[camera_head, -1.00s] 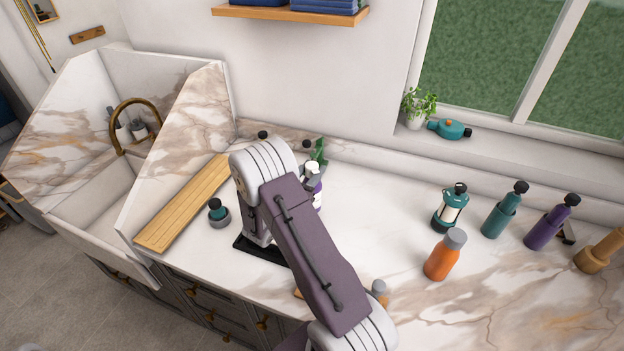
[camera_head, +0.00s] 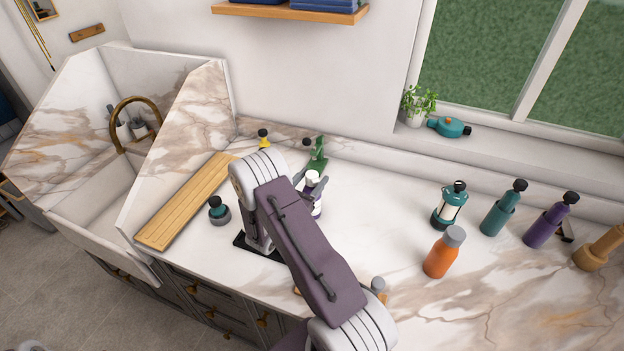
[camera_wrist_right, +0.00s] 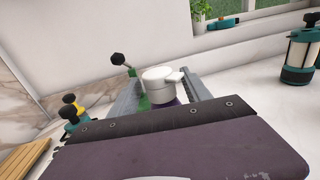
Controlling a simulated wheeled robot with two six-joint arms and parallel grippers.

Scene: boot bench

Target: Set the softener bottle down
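The softener bottle seems to be the purple and white bottle with a white cap (camera_head: 314,203), upright on the marble counter beyond my right forearm. In the right wrist view its white cap (camera_wrist_right: 160,80) shows between the two fingers. My right gripper (camera_head: 312,182) has its fingers spread on either side of the bottle. A gap shows beside the left finger in the wrist view, so the gripper (camera_wrist_right: 158,98) looks open around it. My arm hides part of the bottle's surroundings, and its base is hard to see. My left gripper is not in view.
A green bottle (camera_head: 318,154) and a yellow one (camera_head: 263,139) stand behind. An orange bottle (camera_head: 441,256) and a lantern (camera_head: 449,208) stand right. Counter between is clear.

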